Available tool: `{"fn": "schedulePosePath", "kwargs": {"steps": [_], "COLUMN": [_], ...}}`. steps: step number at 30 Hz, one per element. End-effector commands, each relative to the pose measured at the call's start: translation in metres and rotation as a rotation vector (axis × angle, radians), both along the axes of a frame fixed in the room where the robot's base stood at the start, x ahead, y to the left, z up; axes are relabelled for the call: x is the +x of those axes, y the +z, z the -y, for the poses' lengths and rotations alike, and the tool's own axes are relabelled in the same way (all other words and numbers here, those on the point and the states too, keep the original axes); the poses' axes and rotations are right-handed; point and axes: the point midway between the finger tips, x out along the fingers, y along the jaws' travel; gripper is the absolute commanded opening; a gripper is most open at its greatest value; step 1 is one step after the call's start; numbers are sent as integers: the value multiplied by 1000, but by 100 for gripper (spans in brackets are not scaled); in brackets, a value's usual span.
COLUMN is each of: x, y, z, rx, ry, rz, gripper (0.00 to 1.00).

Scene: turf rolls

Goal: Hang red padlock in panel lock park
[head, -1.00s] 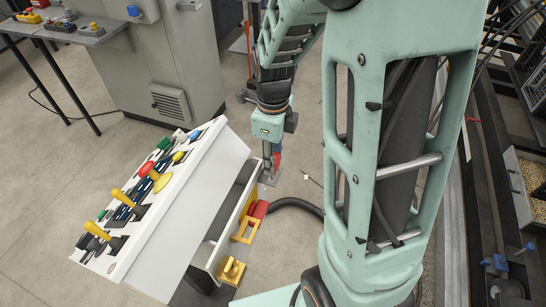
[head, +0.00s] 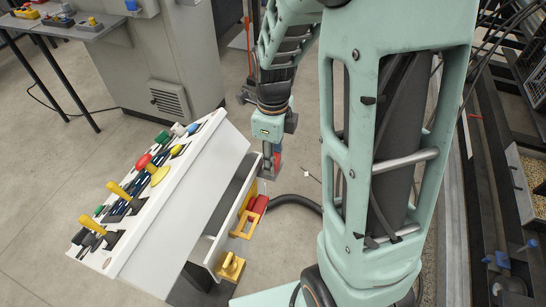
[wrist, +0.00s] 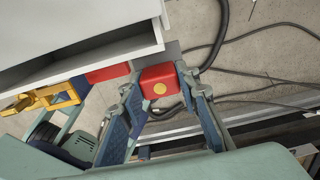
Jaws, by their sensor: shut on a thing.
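In the head view my gripper (head: 271,165) hangs just right of the white control console's low side, and the padlock is hard to make out there. Yellow brackets (head: 243,222) with a red block (head: 257,205) sit along that side. In the wrist view the brackets (wrist: 45,98) and the red block (wrist: 108,73) lie left of the held padlock, apart from it. I cannot tell which part is the panel lock park. The padlock's shackle is hidden.
The white console (head: 190,200) with levers and buttons stands left of my gripper. Another yellow piece (head: 231,266) is lower on its side. A black hose (head: 295,201) curves over the floor at the right. A grey cabinet (head: 165,60) stands behind.

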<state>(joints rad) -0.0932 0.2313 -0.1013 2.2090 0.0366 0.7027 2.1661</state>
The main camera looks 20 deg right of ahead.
Motion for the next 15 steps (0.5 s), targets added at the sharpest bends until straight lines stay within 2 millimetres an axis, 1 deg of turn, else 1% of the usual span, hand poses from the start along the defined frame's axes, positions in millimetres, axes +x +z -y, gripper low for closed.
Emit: {"fn": "schedulePosePath", "kwargs": {"steps": [2, 3, 8, 15], "x": [0, 0, 0, 0], "y": [-3, -2, -2, -2], "z": [0, 0, 0, 0], "rx": [0, 0, 0, 0], "ry": [0, 0, 0, 0], "rz": [0, 0, 0, 0], "gripper": [3, 32, 50, 50]}}
